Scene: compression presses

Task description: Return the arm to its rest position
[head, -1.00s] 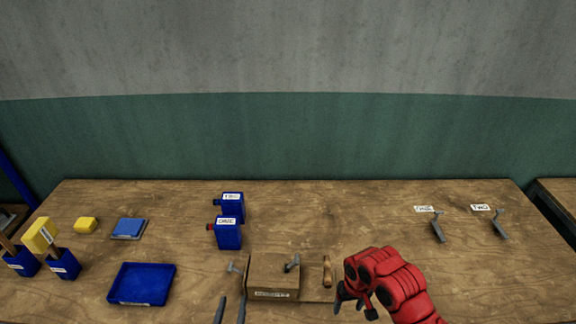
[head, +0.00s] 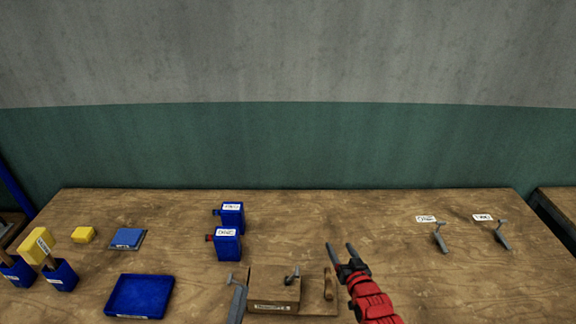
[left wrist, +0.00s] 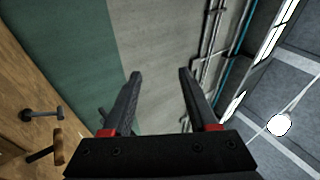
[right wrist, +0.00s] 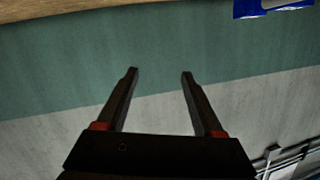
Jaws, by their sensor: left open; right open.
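My right gripper (head: 345,248) is open and empty. It stands above the table just right of the wooden block fixture (head: 268,285), its fingers pointing up and away. In the right wrist view its spread fingers (right wrist: 159,70) have only wall between them.
Two blue containers (head: 228,245) stand behind the fixture. Two grey levers (head: 440,236) with labels are at the right.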

